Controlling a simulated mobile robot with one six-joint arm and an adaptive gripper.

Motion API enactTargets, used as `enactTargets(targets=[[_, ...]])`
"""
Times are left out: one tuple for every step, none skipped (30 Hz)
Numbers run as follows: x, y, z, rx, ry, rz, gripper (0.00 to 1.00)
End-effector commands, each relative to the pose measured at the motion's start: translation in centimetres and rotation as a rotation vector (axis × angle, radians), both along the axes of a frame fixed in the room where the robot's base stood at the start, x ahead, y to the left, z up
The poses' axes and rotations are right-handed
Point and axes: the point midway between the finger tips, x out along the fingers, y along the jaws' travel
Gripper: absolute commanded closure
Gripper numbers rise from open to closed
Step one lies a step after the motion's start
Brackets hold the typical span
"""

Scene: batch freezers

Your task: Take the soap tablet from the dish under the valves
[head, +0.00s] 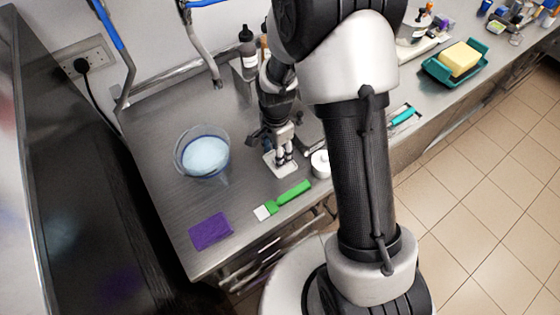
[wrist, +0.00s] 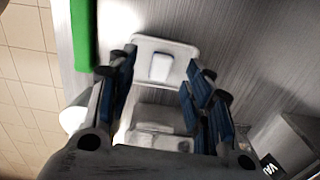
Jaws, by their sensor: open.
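A small white dish (head: 269,164) lies on the steel counter (head: 165,160), in front of the bottles. In the wrist view the dish (wrist: 187,52) shows its raised rim. In the wrist view my gripper (wrist: 163,62) is open, with dark blue-lined fingers on either side of the tablet. Nothing is held between them. I cannot tell the exact height of the fingertips. Blue-handled valves (head: 105,25) show at upper left.
A glass bowl (head: 182,153) of pale blue contents stands left of the dish. A green-handled brush (head: 290,195) and a purple cloth (head: 211,231) lie in front. A white round jar (head: 320,163) is close on the right. A dark bottle (head: 247,48) stands behind.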

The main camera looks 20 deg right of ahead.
Motion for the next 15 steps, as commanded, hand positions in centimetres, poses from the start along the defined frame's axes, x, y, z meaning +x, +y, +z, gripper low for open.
enactTargets(targets=[[0.1,-0.2,-0.8,-0.001,0.002,-0.001,0.53],[0.2,-0.3,-1.2,0.000,0.002,-0.001,0.53],[0.3,-0.4,-1.9,0.000,0.003,-0.001,0.53],[0.4,-0.5,-2.4,0.000,0.004,-0.001,0.53],[0.5,-0.6,-2.9,0.000,0.004,-0.001,0.53],[0.6,-0.7,-3.4,0.000,0.004,0.000,0.53],[0.6,-0.6,-3.8,0.000,0.003,0.000,0.53],[0.6,-0.6,-4.2,0.000,0.003,0.000,0.53],[0.6,-0.6,-4.5,0.000,0.003,0.000,0.53],[0.6,-0.6,-4.7,0.000,0.002,0.000,0.53],[0.6,-0.6,-4.8,-0.001,0.002,0.000,0.53],[0.6,-0.6,-4.9,0.000,0.001,0.000,0.53],[0.6,-0.6,-4.9,0.000,0.000,0.000,0.53],[0.6,-0.6,-4.9,0.000,0.000,0.000,0.53],[0.7,-0.6,-4.8,0.000,0.000,0.000,0.53]])
